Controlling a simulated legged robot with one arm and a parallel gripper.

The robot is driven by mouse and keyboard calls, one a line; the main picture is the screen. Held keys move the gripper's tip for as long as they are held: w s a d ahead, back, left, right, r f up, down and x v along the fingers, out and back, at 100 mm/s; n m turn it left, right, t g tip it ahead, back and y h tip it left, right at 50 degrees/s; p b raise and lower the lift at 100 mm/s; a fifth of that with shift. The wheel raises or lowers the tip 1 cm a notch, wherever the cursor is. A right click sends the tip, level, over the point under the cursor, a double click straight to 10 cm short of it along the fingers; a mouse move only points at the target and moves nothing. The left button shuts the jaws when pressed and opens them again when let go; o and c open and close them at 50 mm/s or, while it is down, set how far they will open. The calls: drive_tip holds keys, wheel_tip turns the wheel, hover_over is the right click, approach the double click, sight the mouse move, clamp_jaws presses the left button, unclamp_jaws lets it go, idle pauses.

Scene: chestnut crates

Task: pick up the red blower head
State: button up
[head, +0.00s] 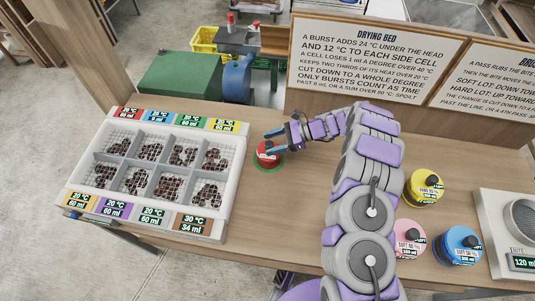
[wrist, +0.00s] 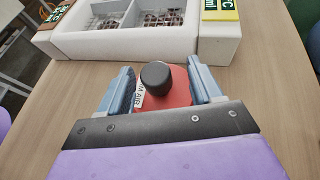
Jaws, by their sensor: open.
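The red blower head (head: 268,158) stands on a green round mark on the wooden table, just right of the white drying bed. It has a black knob on top and a white label. My gripper (head: 271,142) is at the red head, with its blue fingers apart. In the wrist view the red blower head (wrist: 178,92) shows between the two open fingers of my gripper (wrist: 163,88), its black knob toward the camera. I cannot tell whether the fingers touch its sides.
The white drying bed (head: 236,170) with several mesh cells of chestnuts lies to the left. Yellow (head: 424,188), pink (head: 409,241) and blue (head: 457,246) heads stand right of my arm, near a white scale (head: 495,215). A sign board (head: 372,58) stands behind.

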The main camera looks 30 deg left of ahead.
sight(264, 150)
drive_tip(key=x, duration=0.3)
drive_tip(key=shift+s+d+b, duration=0.15)
drive_tip(key=shift+b, duration=0.25)
drive_tip(key=shift+c, duration=0.2)
drive_tip(key=shift+a, duration=0.25)
drive_tip(key=c, duration=0.3)
clamp_jaws()
